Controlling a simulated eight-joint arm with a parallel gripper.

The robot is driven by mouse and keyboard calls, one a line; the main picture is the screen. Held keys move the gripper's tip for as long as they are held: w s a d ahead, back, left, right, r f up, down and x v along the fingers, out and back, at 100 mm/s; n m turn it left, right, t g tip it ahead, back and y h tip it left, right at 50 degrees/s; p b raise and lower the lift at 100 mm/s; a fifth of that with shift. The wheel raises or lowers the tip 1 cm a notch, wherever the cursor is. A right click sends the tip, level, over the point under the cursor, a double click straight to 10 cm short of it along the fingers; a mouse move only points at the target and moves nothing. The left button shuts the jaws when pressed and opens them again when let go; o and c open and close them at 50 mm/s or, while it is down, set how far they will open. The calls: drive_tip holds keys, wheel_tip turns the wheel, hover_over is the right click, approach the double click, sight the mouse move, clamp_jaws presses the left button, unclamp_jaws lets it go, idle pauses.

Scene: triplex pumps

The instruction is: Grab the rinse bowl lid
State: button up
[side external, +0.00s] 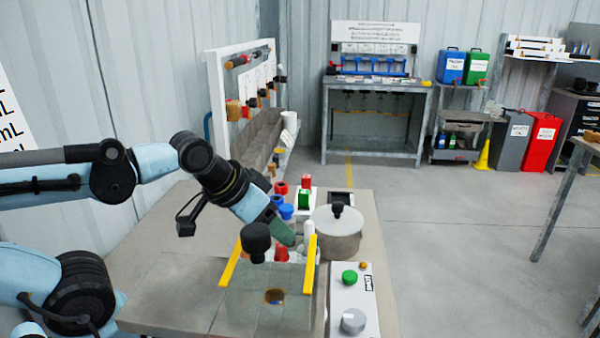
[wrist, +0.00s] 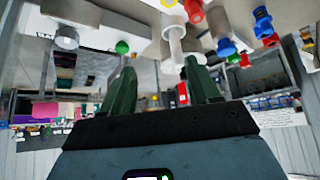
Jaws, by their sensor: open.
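A round grey-beige bowl (side external: 338,245) stands on the bench to the right of my gripper. A pale flat lid (side external: 325,218) with a black knob (side external: 337,209) sits on top of it; this looks like the rinse bowl lid. My gripper (side external: 290,240) points down and right, to the left of the bowl and apart from the lid. In the wrist view its two green fingers (wrist: 163,82) are spread apart, with nothing held. A white upright cylinder (wrist: 175,45) shows beyond the gap between them. I cannot make out the lid in the wrist view.
A clear tank (side external: 270,300) with yellow rails and a black knob (side external: 255,238) stands just in front of my gripper. Red, blue and green-capped items (side external: 304,197) stand close behind it. A control box (side external: 352,300) with a green button lies at the right front.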

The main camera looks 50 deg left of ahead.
drive_tip(key=w+a+r+n+g+h, duration=0.2)
drive_tip(key=w+r+n+h, duration=0.2)
drive_tip(key=w+n, duration=0.55)
drive_tip(key=w+a+f+n+t+h, duration=0.1)
drive_tip(key=w+a+n+h, duration=0.3)
drive_tip(key=a+n, duration=0.25)
drive_tip(key=w+a+n+t+h, duration=0.1)
drive_tip(key=w+a+n+h, duration=0.3)
drive_tip(key=n, duration=0.4)
approach(334, 202)
drive_tip(key=shift+g, duration=0.3)
drive_tip(key=x, duration=1.2)
drive_tip(key=shift+w+d, duration=0.2)
drive_tip(key=shift+w, duration=0.05)
drive_tip(key=shift+c, duration=0.2)
